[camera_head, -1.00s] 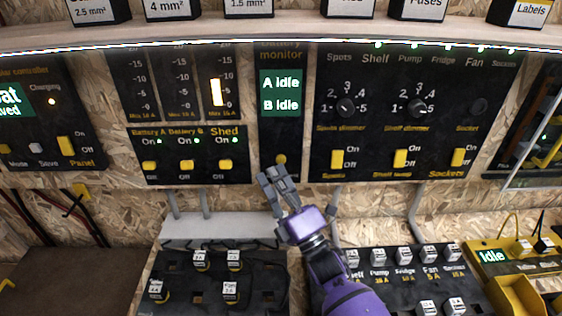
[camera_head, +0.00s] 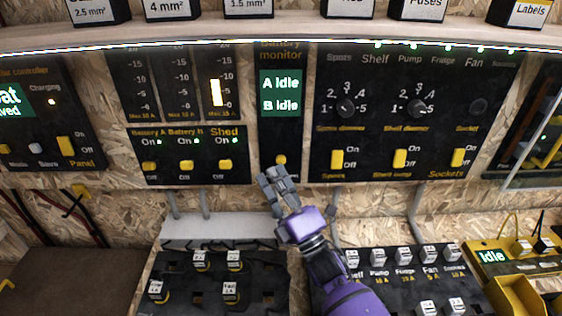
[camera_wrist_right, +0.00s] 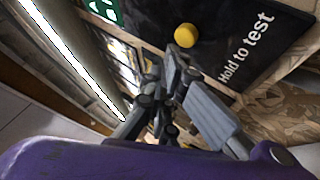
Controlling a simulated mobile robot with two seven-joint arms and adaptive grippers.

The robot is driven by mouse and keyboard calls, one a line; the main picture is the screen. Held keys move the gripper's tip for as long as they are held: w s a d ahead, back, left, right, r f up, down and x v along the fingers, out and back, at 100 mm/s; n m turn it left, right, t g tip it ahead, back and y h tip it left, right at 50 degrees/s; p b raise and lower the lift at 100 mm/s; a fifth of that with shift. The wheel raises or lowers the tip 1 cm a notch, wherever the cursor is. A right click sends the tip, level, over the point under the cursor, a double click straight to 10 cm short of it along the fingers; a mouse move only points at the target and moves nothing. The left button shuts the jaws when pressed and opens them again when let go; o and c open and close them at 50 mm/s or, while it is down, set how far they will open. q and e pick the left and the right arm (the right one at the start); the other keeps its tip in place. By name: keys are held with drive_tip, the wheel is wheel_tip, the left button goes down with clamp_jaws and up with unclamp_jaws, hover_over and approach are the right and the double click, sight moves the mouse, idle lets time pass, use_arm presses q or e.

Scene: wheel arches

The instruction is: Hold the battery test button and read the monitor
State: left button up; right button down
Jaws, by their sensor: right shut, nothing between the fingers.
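The battery monitor (camera_head: 281,55) is a dark upright panel in the middle of the head view. Its green screen (camera_head: 281,93) reads "A Idle" and "B Idle". The round yellow test button (camera_head: 281,160) is at the panel's bottom; in the right wrist view the button (camera_wrist_right: 186,35) shows beside the words "Hold to test". My right gripper (camera_head: 271,176) is shut and empty, just below the button in the head view. In the right wrist view its fingertips (camera_wrist_right: 172,72) are close to the button and appear apart from it. My left gripper is out of view.
A switch panel with yellow rockers (camera_head: 186,165) is to the left, and a panel with dimmer knobs (camera_head: 346,107) is to the right. Below are a fuse board (camera_head: 262,285) and a yellow tester (camera_head: 492,257) reading "Idle". A lit shelf edge runs above.

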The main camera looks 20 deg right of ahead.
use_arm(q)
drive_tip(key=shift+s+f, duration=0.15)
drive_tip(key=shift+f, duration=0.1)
use_arm(e)
drive_tip(key=shift+w+d, duration=0.15)
drive_tip(key=shift+w, duration=0.25)
use_arm(q)
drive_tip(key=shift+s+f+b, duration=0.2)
drive_tip(key=shift+b, duration=0.1)
use_arm(e)
drive_tip(key=shift+w+d, duration=0.1)
drive_tip(key=shift+w, duration=0.35)
drive_tip(key=shift+s, duration=0.15)
idle(2.2)
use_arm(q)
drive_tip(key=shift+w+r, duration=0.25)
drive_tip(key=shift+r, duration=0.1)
use_arm(e)
drive_tip(key=shift+s+a, duration=0.25)
drive_tip(key=shift+s, duration=0.5)
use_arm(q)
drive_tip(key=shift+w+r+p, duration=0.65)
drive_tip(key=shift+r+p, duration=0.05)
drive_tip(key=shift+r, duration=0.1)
use_arm(e)
drive_tip(key=s, duration=0.2)
drive_tip(key=s+a, duration=0.1)
drive_tip(key=s, duration=0.1)
drive_tip(key=shift+s+a, duration=0.2)
drive_tip(key=shift+s, duration=0.15)
